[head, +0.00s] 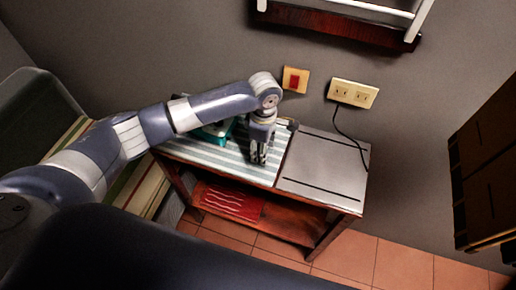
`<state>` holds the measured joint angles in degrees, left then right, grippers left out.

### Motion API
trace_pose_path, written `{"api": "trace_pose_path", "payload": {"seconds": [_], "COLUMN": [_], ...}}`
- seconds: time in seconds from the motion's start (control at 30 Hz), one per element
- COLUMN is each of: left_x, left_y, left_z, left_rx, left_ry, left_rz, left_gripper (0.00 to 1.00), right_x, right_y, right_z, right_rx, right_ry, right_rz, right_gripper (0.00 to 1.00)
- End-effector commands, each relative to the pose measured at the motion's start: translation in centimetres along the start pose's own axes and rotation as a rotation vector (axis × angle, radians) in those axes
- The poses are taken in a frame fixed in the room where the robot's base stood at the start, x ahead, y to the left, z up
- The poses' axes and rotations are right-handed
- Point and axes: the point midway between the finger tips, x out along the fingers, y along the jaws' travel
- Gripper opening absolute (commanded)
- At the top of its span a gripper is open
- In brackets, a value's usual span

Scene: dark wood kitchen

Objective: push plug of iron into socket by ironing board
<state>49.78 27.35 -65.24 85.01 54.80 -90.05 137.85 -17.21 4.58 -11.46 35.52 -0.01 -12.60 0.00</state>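The ironing board (290,172) is a cabinet-like stand with a striped cloth on its left part and a grey plate on its right. A teal iron (212,134) rests on the striped cloth, partly hidden behind my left arm. A cream double socket (353,93) is on the wall behind the board. A black cord (350,138) hangs from near the socket's left side to the grey plate; its plug cannot be made out. My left gripper (257,161) points down over the striped cloth, right of the iron. Its fingers look close together, but I cannot tell whether they are shut.
A small grey object (290,124) lies at the board's back edge. A red switch (294,79) is left of the socket. A red folded cloth (232,202) lies on the lower shelf. A wall shelf (345,18) hangs above; a dark cabinet (487,170) stands right. Tiled floor is clear at lower right.

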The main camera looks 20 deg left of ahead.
Motion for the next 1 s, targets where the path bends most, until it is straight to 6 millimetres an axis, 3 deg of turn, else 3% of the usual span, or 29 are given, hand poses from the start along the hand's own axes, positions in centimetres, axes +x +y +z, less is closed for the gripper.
{"api": "trace_pose_path", "payload": {"seconds": [0.13, 0.33, 0.37, 0.77, 1.0], "left_x": [0.0, -0.1, -0.1, -0.4, -3.2], "left_y": [0.0, 0.0, 0.0, 0.0, 0.1], "left_z": [0.0, 0.0, 0.0, 0.1, 0.1], "left_rx": [0.001, 0.001, 0.001, 0.001, 0.002], "left_ry": [-0.001, -0.001, -0.001, -0.002, -0.004], "left_rz": [0.0, 0.0, 0.0, 0.002, 0.004], "left_gripper": [0.5, 0.07, 0.05, 0.05, 0.05], "right_x": [0.0, 0.0, 0.0, 0.1, 0.8], "right_y": [0.0, 0.0, 0.0, 0.0, 0.0], "right_z": [0.0, 0.0, 0.0, 0.0, 0.1], "right_rx": [0.0, 0.0, 0.0, 0.0, 0.0], "right_ry": [0.0, 0.0, 0.0, 0.0, 0.0], "right_rz": [0.0, 0.0, 0.0, 0.0, 0.0], "right_gripper": [0.4, 0.4, 0.4, 0.4, 0.4]}}
